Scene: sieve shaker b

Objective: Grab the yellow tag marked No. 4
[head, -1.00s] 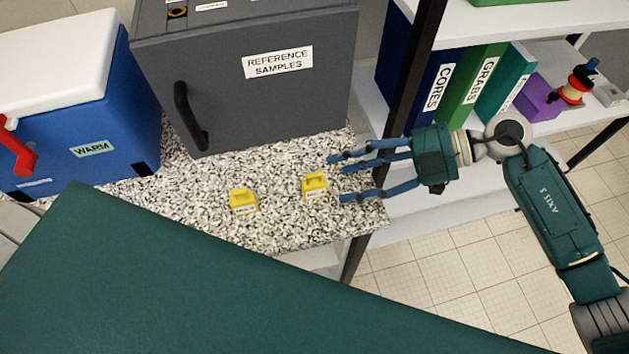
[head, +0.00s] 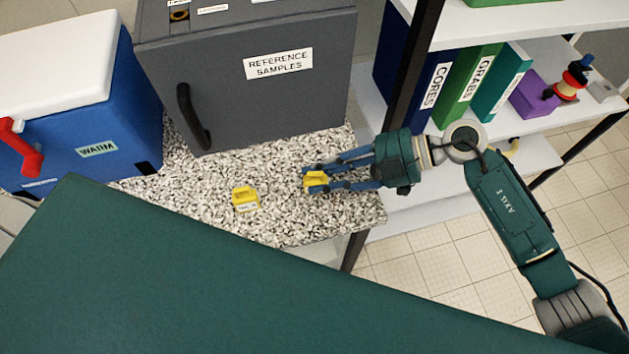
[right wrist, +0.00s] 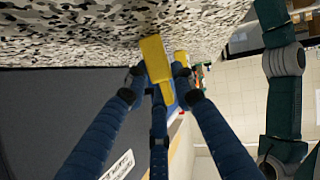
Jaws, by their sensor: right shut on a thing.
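Two yellow tags with small white labels are on the speckled counter (head: 290,225); the label print is too small to read. My right gripper (head: 312,183) is shut on the right-hand yellow tag (head: 315,177), near the counter's right end. In the right wrist view, this tag (right wrist: 155,58) sits between the blue fingers of the gripper (right wrist: 158,78). My left gripper is not in view.
A grey cabinet (head: 250,100) labelled "REFERENCE SAMPLES" stands behind the tags. A blue cooler (head: 120,120) marked "WARM" is at the left. A black post (head: 415,70) and a shelf with binders (head: 470,80) stand at the right. The counter's front is bare.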

